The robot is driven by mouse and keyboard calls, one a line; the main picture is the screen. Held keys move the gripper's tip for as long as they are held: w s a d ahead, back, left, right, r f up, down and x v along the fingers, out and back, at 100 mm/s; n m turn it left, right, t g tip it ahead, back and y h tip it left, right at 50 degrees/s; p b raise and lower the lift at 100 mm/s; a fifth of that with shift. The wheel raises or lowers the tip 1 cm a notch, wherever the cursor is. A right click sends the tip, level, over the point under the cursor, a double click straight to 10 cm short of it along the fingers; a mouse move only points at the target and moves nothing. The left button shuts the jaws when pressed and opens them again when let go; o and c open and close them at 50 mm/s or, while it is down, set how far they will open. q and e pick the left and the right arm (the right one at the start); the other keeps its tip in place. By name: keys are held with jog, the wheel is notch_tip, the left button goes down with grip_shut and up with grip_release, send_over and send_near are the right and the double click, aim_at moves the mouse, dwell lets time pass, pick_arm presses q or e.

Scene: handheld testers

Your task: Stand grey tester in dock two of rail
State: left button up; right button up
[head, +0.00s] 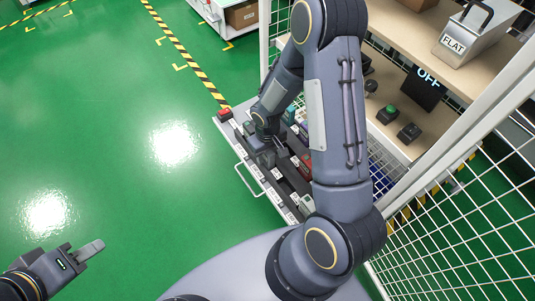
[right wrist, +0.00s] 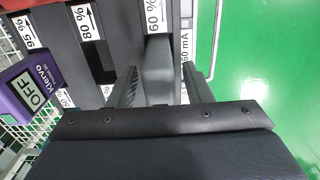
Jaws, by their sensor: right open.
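My right gripper (right wrist: 160,90) is open, with one finger on each side of a grey block-shaped thing, likely the grey tester (right wrist: 158,62). It stands in a dark rail (right wrist: 110,45) beside a label reading 60 %. I cannot tell whether the fingers touch it. In the head view my right gripper (head: 268,147) is low over the rail, partly hidden by my arm. The dock numbers cannot be read. My left gripper (head: 84,252) is at the lower left over the floor, apart from everything; its jaw opening is unclear.
A purple tester (right wrist: 33,92) with an OFF screen is left of my right gripper. White wire mesh (head: 470,200) and shelves (head: 405,60) stand at right. The green floor at left is clear.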

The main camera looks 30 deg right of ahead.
notch_tip(320, 180, up, 10)
jog(key=shift+r+p, duration=0.25)
jog(key=shift+p, duration=0.7)
jog(key=s+r+m+t+y, duration=0.25)
jog(key=s+r, duration=0.45)
jog(key=r, duration=0.7)
jog(key=s+a+r+t+y, duration=0.1)
jog(key=s+a+r+t, duration=0.2)
jog(key=s, duration=0.7)
notch_tip(320, 180, up, 2)
jog(key=shift+a+r, duration=0.1)
jog(key=shift+a, duration=0.5)
jog(key=shift+r, duration=0.1)
notch_tip(320, 180, up, 13)
jog(key=p, duration=1.2)
jog(key=shift+f+p, duration=0.2)
jog(key=shift+p, duration=0.15)
